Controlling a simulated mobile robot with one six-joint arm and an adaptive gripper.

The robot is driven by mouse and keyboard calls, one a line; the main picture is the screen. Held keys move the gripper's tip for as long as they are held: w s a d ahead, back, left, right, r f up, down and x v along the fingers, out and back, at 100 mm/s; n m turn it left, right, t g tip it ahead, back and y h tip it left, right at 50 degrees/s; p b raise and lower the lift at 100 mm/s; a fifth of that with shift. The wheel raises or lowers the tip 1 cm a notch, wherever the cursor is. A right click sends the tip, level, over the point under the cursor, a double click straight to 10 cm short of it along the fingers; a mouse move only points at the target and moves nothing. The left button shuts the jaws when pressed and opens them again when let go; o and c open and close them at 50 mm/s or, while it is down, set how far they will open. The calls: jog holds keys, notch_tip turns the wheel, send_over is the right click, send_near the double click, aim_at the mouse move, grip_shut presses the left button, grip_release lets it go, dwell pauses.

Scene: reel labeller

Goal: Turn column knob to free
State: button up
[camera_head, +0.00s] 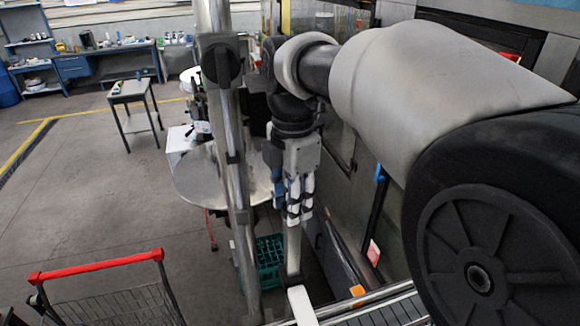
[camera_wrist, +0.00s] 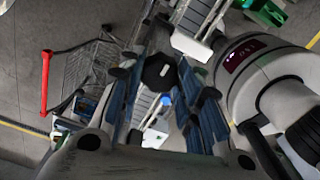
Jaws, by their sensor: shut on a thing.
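The knob (camera_wrist: 160,72) is black and many-sided, with a short white mark on its face. It shows in the wrist view between the fingers of my gripper (camera_wrist: 163,84). The blue-and-grey fingers stand on either side of it and are shut on it. In the head view my gripper (camera_head: 293,212) points down, right of the tall metal pole (camera_head: 237,175), above a narrow grey upright bar (camera_head: 294,252). The fingers hide the held knob there. Another black round clamp knob (camera_head: 222,64) sits high on the pole, apart from my gripper.
A round metal disc (camera_head: 205,180) lies behind the pole. A green crate (camera_head: 268,262) stands on the floor below. A cart with a red handle (camera_head: 95,265) is at lower left. A grey machine wall is close on the right. Open floor lies to the left.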

jog(key=o, duration=1)
jog(key=shift+o, duration=0.2)
notch_tip(320, 180, up, 12)
jog(key=shift+d, duration=0.1)
